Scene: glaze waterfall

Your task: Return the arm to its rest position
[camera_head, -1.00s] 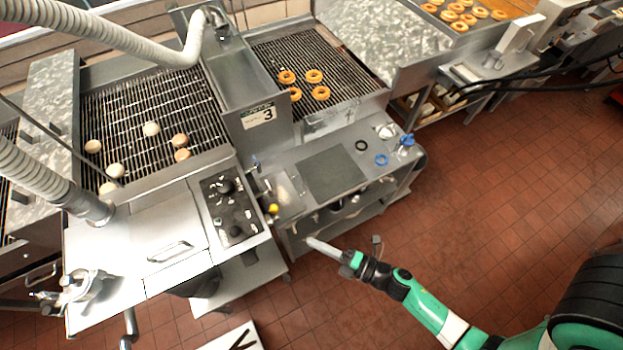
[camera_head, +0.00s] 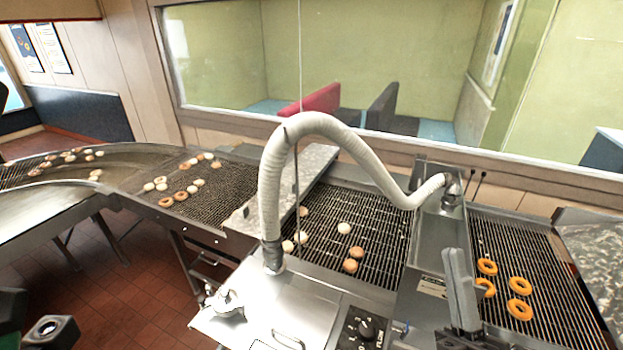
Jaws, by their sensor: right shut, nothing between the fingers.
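My right gripper (camera_head: 454,262) is at the lower right, its grey fingers shut together and pointing up. Nothing shows between them. It appears in front of the panel between the two grill beds, and I cannot tell its exact distance from the panel. The rest of the right arm is below the picture edge. A dark and green part of my own body shows at the lower left corner; my left gripper is not in view.
A ribbed white hose (camera_head: 340,135) arches over the middle grill (camera_head: 385,215), which holds several pale dough rounds. Golden rings (camera_head: 519,285) lie on the right grill (camera_head: 560,300). A curved conveyor (camera_head: 110,175) runs left. A window (camera_head: 230,60) is behind.

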